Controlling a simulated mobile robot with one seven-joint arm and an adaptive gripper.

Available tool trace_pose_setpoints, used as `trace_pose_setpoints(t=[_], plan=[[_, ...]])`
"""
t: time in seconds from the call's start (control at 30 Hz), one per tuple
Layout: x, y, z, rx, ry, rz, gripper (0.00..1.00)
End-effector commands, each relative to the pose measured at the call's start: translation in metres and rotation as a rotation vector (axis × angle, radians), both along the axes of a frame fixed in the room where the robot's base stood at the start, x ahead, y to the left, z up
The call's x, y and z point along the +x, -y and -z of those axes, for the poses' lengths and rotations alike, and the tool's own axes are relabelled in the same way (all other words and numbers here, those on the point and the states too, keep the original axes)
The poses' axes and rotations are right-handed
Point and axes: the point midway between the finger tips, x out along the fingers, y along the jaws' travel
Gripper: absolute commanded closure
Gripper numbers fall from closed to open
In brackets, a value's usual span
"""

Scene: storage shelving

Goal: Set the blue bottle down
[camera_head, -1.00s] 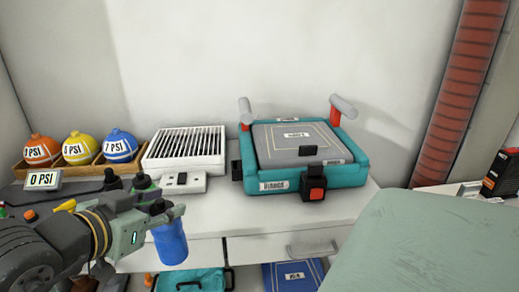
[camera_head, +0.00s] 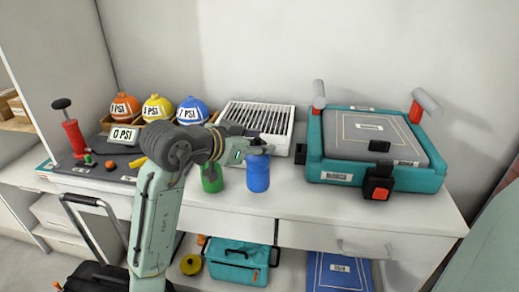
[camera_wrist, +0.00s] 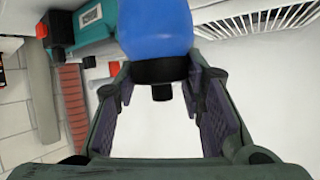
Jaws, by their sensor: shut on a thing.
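The blue bottle (camera_head: 258,174) is upright over the front part of the white counter, left of the teal case. My gripper (camera_head: 256,146) is shut on its black top. In the wrist view my gripper (camera_wrist: 162,84) has one finger on each side of the bottle's black neck and cap, with the blue body (camera_wrist: 155,28) beyond. I cannot tell whether the bottle's base touches the counter. A green bottle (camera_head: 212,180) stands just to its left, partly hidden by my arm.
The white counter (camera_head: 300,203) has clear room right of the bottle. A white slatted box (camera_head: 262,117) is behind it and the teal case (camera_head: 335,172) is to the right. Orange, yellow and blue (camera_head: 192,110) round PSI containers stand at the back left. Drawers lie below the front edge.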

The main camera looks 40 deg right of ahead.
Motion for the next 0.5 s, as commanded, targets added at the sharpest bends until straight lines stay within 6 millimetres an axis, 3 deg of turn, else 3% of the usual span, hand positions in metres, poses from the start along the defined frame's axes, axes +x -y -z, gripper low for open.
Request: trace_pose_setpoints(t=[0.17,0.4,0.5], plan=[[0.010,0.010,0.003,0.000,0.000,0.000,1.00],[0.010,0.010,0.033,0.000,-0.002,-0.001,1.00],[0.010,0.010,0.036,-0.001,0.001,-0.002,1.00]])
